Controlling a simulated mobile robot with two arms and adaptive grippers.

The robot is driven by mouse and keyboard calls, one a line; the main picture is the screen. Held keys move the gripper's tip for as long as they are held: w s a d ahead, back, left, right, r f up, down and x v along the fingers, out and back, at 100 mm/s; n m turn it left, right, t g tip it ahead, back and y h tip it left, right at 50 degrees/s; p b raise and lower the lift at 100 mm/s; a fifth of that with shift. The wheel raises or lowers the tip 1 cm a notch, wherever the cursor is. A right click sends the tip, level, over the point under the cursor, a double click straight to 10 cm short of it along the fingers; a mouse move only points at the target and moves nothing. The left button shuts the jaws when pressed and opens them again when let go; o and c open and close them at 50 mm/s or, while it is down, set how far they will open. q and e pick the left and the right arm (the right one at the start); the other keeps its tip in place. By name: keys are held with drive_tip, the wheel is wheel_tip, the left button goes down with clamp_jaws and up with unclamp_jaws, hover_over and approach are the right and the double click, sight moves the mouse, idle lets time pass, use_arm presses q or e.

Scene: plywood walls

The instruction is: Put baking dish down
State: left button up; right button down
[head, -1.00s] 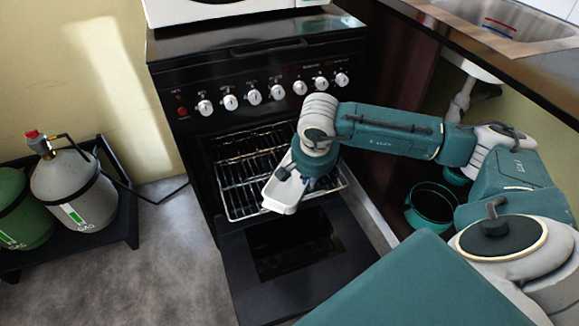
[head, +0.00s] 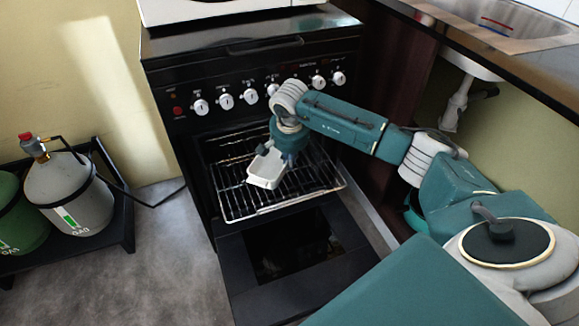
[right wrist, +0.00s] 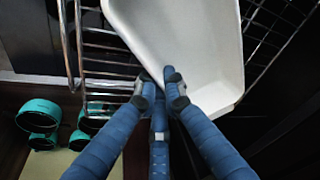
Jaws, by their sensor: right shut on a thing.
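The white baking dish (head: 267,168) is over the pulled-out oven rack (head: 237,203) in the head view. My right gripper (head: 284,151) is shut on the dish's rim at its far side. In the right wrist view the dish (right wrist: 185,45) fills the upper middle, with the blue fingers of my right gripper (right wrist: 160,85) closed at its edge and rack wires on both sides. I cannot tell whether the dish touches the rack. My left gripper is not in view.
The black oven (head: 250,62) has its door (head: 290,285) open below the rack. Gas bottles (head: 70,195) stand on a black stand at the left. A counter with a sink (head: 500,22) is at the right. Rack space lies clear right of the dish.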

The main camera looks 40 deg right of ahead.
wheel_tip(320, 180, down, 2)
drive_tip(key=shift+w+d+f, duration=0.1)
drive_tip(key=shift+w+f, duration=0.15)
drive_tip(key=shift+w, duration=0.05)
drive_tip(key=shift+b, duration=0.35)
drive_tip(key=c, duration=1.9)
unclamp_jaws()
drive_tip(key=shift+s+f, duration=0.1)
drive_tip(key=shift+o, duration=0.2)
